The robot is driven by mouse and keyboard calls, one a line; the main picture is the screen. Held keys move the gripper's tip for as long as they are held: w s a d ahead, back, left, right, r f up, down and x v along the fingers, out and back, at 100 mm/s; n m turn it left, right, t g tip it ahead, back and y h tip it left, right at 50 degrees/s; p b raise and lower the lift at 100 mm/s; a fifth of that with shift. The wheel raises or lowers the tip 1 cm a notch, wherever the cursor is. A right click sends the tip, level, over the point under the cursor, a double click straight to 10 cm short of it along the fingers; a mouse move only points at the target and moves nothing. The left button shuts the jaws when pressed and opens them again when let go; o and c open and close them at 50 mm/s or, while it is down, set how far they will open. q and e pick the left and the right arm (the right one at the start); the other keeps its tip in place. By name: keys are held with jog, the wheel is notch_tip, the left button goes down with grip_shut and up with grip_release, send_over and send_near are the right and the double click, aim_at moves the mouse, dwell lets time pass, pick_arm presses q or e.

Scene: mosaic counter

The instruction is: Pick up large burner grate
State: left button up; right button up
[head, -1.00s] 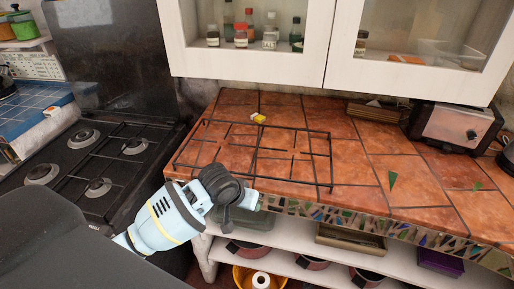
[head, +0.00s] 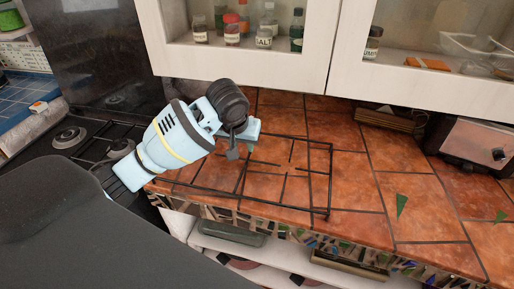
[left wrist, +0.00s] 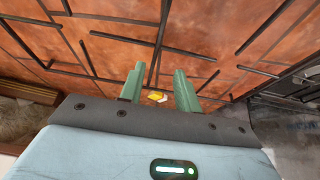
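The large burner grate (head: 331,180), a frame of thin black bars, lies flat on the terracotta-tiled counter in the head view. My left gripper (head: 243,143) is above its left part and hides some of its bars. In the left wrist view the two green fingers (left wrist: 160,78) are apart with nothing held between them. A dark grate bar (left wrist: 161,40) runs beyond and between the fingertips in that view. I cannot tell whether the fingers touch it. My right gripper is not in view.
A small yellow and white object (left wrist: 157,96) lies on the counter between the fingers in the wrist view. The stove (head: 75,140) is at the left. A toaster (head: 478,143) stands at the right. Cabinets (head: 240,63) hang above; the counter's right front is clear.

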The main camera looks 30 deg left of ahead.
aim_at(249, 154)
pick_arm(q)
jog(key=shift+x, duration=0.9)
jog(key=shift+w+f, duration=0.35)
jog(key=shift+w, duration=0.05)
jog(key=x, duration=0.4)
jog(key=shift+w+d+f, duration=0.2)
jog(key=shift+w+f, duration=0.1)
jog(key=shift+w, duration=0.05)
grip_shut()
